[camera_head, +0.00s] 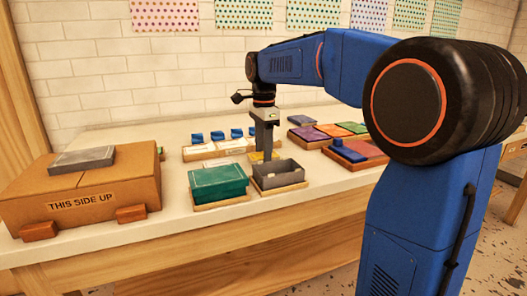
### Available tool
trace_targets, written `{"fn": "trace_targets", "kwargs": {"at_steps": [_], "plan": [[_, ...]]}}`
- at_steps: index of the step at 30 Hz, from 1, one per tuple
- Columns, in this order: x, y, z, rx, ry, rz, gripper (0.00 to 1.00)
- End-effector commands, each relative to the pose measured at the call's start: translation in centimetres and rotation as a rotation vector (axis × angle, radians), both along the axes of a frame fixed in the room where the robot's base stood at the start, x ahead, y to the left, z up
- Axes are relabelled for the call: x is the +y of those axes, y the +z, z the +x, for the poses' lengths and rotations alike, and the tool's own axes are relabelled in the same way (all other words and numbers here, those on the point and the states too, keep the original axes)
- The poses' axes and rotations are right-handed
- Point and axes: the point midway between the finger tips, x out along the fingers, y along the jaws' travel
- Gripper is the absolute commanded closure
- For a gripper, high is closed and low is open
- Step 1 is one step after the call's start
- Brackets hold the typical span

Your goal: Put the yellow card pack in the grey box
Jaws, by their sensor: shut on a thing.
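The yellow card pack (256,157) shows as a small yellow patch at the fingers of my gripper (265,152), just behind the grey box. My gripper points down and is shut on the pack. The fingers and the box hide part of the pack, and I cannot tell whether it still touches the surface beneath. The grey box (278,182) is open at the top and stands on a wooden base near the table's front edge.
A green box (218,183) stands just left of the grey box. A cardboard box (85,192) with a grey slab (83,158) on top is at the left. Blue pieces (217,136) stand behind. Coloured packs (325,131) lie on the right.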

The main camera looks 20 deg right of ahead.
Motion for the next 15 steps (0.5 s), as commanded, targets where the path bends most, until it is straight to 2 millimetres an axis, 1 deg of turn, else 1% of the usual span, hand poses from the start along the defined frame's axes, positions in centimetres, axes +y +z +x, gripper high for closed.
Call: {"fn": "trace_targets", "kwargs": {"at_steps": [1,2,3,11,15], "plan": [[0.00,-0.02,0.00,0.000,0.000,0.000,0.50],[0.00,-0.02,0.00,0.000,0.000,0.000,0.42],[0.00,-0.01,0.00,0.000,0.000,0.000,0.38],[0.00,0.01,0.00,0.000,0.000,0.000,0.38],[0.00,0.65,0.00,0.000,0.000,0.000,0.38]]}}
